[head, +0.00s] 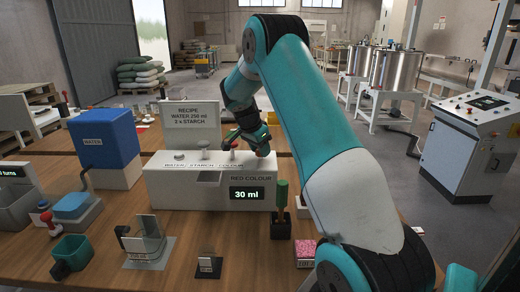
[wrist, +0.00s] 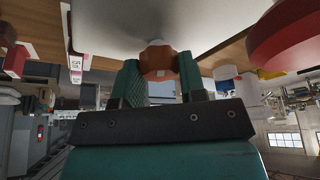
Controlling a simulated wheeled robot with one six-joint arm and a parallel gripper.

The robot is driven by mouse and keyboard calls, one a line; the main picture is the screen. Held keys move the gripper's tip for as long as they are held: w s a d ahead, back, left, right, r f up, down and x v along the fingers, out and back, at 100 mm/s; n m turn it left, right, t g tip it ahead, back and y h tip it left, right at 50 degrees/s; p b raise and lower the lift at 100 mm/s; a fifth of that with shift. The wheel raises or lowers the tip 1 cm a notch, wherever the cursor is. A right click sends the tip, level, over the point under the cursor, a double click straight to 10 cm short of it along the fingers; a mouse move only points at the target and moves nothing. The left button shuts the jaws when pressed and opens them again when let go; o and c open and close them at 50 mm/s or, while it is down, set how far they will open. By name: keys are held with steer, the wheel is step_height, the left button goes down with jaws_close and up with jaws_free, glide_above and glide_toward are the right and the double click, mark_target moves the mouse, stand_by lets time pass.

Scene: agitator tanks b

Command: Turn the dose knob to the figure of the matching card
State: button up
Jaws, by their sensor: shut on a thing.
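The white dosing unit (head: 185,190) stands on the table, labelled WATER / STARCH / COLOUR and RED COLOUR. Its display (head: 247,194) reads 30 ml. My gripper (head: 256,146) is at the right end of the unit's top. In the wrist view, my gripper (wrist: 158,78) is shut on an orange-brown knob (wrist: 157,62), with a finger on each side. The knob shows partly in the head view (head: 263,151). A recipe card (head: 191,118) behind the unit reads WATER 250 ml, 2 x STARCH. A small dark card stand (head: 208,266) is in front; its writing is too small to read.
A red-topped control (head: 234,146) stands close left of my gripper. A blue WATER tank (head: 104,140) is at left. Steel tanks (head: 395,72) are behind at right.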

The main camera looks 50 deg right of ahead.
steer(key=o, duration=0.9)
steer(key=v, duration=1.7)
steer(key=shift+s+a+r, duration=0.1)
steer(key=shift+r, duration=0.1)
